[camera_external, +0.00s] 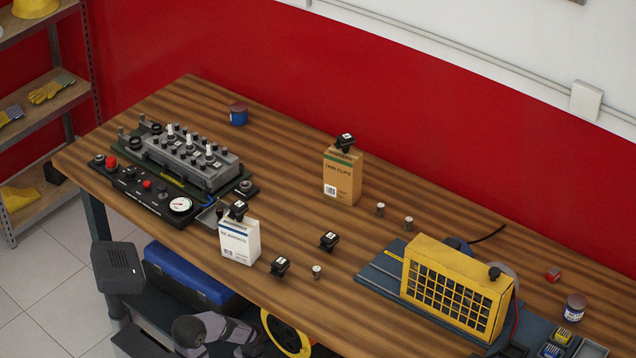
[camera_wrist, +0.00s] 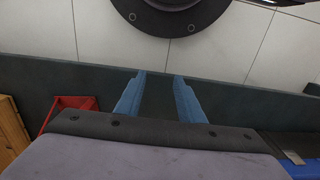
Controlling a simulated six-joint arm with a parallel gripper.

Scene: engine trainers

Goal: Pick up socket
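Small upright metal cylinders that look like sockets stand on the wooden table in the external view. One (camera_external: 316,271) is near the front edge, beside a black block. Two others, a left one (camera_external: 380,209) and a right one (camera_external: 408,223), stand right of the tan carton. I cannot tell which one the task means. My gripper (camera_wrist: 158,95) shows in the wrist view with its two blue fingers apart and nothing between them. It points over the floor and a dark shelf edge, away from the tabletop items. In the external view I cannot make out its fingers.
Numbered black blocks (camera_external: 329,241) (camera_external: 280,266) lie near the front socket. A white carton (camera_external: 239,243) and a tan carton (camera_external: 342,178) each carry a black block. The engine trainer (camera_external: 190,160) is left, the yellow-grilled unit (camera_external: 455,290) right. Open wood lies behind.

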